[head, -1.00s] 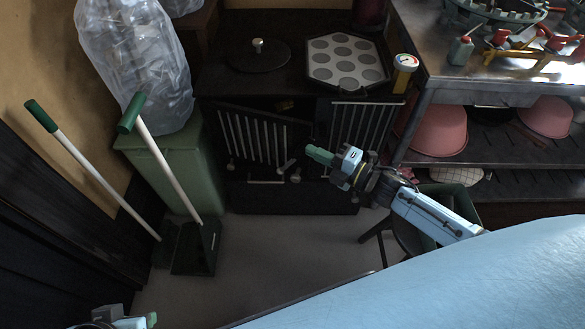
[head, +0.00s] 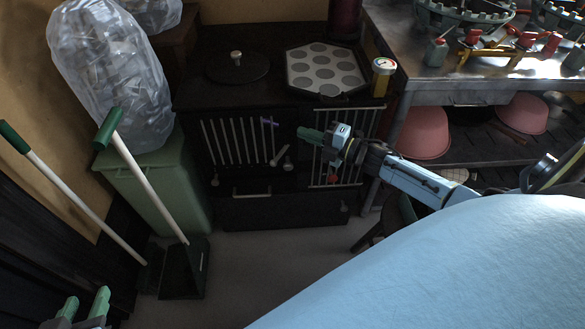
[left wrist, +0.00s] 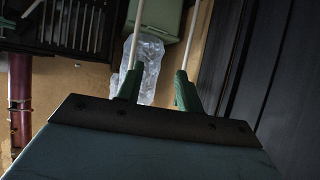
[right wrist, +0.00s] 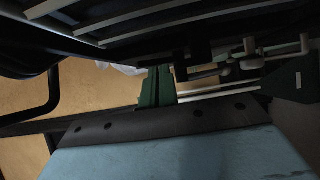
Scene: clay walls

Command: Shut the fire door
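The black stove (head: 285,212) stands against the far wall in the head view. Its front has a pale-barred panel (head: 230,142) on the left and a barred door (head: 368,150) on the right. The right one looks swung outward, but I cannot tell how far. Pale latch parts (head: 280,155) lie between them. My right gripper (head: 305,134) is in front of the right barred door; its green fingers are together, and contact is unclear. In the right wrist view pale bars (right wrist: 85,22) pass close overhead. My left gripper (head: 84,305) is open and empty at lower left.
A green bin (head: 165,185) with a clear bag, a broom (head: 70,195) and a dustpan (head: 186,268) stand left of the stove. A metal bench (head: 425,85) with pink bowls (head: 424,132) underneath is at right. Grey floor (head: 250,255) before the stove is clear.

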